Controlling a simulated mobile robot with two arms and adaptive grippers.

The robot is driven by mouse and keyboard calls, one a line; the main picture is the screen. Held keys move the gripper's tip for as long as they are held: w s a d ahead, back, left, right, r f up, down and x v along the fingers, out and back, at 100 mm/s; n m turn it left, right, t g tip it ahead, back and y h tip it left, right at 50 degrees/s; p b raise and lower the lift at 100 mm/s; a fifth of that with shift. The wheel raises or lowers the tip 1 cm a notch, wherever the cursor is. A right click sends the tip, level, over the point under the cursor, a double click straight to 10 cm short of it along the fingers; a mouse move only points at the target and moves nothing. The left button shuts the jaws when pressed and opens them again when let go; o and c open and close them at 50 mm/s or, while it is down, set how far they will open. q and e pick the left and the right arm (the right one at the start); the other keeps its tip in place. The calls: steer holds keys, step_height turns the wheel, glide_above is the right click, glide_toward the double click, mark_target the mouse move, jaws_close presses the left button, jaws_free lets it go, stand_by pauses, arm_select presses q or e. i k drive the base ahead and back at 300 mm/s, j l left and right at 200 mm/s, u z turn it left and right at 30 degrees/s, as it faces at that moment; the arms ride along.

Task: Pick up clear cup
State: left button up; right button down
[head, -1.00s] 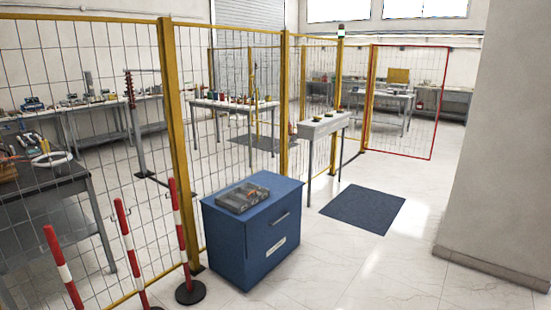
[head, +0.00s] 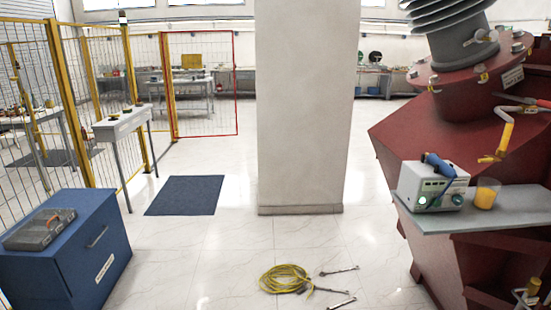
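A small see-through-looking cup (head: 486,194) with a yellow-orange body or content stands upright on a grey shelf (head: 500,219) at the right of the head view. It is beside a white and green instrument box (head: 437,187), on the box's right. No other cup that I can make out is in view. Neither of my grippers is in view.
The shelf is fixed to a large red transformer (head: 415,135). A yellow coiled cable (head: 285,279) and several metal tools lie on the floor. A blue cabinet (head: 65,255) stands at left, a pale pillar (head: 304,110) in the middle.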

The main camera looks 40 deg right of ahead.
mark_target(487, 191)
steer(key=z, duration=2.55)
